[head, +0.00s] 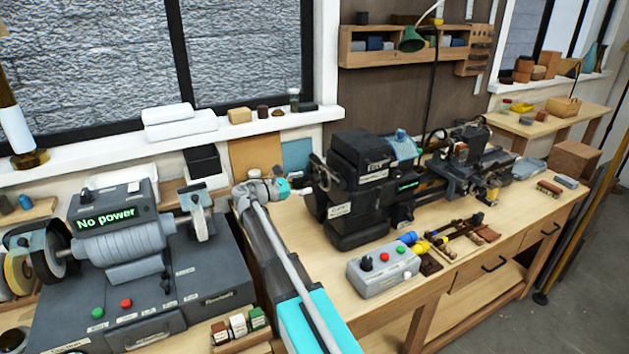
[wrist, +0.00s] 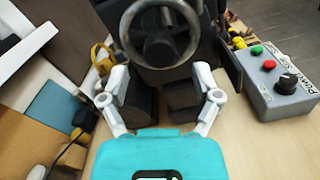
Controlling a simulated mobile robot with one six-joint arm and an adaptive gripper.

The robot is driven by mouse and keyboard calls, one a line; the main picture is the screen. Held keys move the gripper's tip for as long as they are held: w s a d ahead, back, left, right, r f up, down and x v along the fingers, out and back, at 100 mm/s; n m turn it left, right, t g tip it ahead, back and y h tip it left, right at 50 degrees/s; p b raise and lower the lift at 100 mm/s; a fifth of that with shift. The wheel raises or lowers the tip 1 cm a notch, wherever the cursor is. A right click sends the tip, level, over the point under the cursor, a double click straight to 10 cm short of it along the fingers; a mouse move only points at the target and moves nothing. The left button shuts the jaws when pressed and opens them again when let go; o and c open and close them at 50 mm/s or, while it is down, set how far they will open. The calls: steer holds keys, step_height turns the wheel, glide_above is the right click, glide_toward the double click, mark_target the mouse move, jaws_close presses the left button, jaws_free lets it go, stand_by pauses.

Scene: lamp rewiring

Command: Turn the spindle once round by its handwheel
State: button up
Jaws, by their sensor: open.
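Nothing is between the fingers. I see no clear contact with the rim. The spindle itself is hidden inside the lathe.
A grey control box (head: 385,270) with red and green buttons stands in front of the lathe. A grey machine (head: 120,240) reading "No power" stands at the left. Small tools lie right of the box.

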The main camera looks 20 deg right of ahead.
mark_target(312, 180)
steer(key=shift+d, duration=2.05)
steer(key=shift+c, duration=0.2)
jaws_close()
steer(key=shift+m, duration=0.8)
steer(key=shift+w+m, duration=0.1)
steer(key=shift+m, duration=6.3)
